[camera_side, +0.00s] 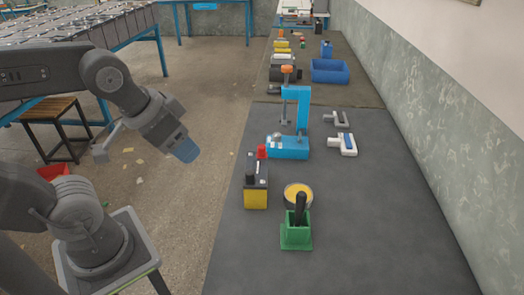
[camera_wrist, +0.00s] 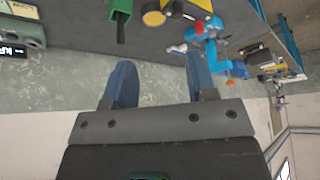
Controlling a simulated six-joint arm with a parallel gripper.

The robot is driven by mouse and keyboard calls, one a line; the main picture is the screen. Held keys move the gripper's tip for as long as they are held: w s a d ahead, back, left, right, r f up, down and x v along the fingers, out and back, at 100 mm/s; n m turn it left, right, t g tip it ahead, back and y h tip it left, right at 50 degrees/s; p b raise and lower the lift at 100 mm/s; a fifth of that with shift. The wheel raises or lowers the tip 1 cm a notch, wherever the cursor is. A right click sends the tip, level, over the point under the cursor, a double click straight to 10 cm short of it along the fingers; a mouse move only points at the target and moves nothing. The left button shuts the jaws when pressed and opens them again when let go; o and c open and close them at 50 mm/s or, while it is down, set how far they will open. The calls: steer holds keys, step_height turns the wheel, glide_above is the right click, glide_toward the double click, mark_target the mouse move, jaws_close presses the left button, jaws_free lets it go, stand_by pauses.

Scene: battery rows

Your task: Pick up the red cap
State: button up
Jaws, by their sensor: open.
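My gripper (camera_side: 186,151) hangs over the floor, left of the mat and clear of the battery, a little higher in the picture than the red cap. In the wrist view its two blue fingers (camera_wrist: 161,78) are apart with nothing between them.
A yellow-topped round tin (camera_side: 298,192) and a green holder with a black handle (camera_side: 296,236) stand right of the battery. A blue clamp stand (camera_side: 289,148) is behind it. The dark mat (camera_side: 345,255) is bare in front and right, up to the wall.

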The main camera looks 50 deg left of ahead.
steer(key=shift+o, duration=0.3)
steer(key=n+g+y, duration=0.2)
steer(key=n, duration=0.4)
glide_above(262, 146)
steer(key=s+d, duration=0.1)
steer(key=s, duration=0.1)
step_height(262, 146, down, 14)
steer(key=shift+w+d+r, duration=0.1)
steer(key=shift+w, duration=0.05)
steer(key=shift+x, duration=3.1)
steer(key=c, duration=0.9)
steer(key=shift+r, duration=0.15)
steer(key=shift+c, duration=0.2)
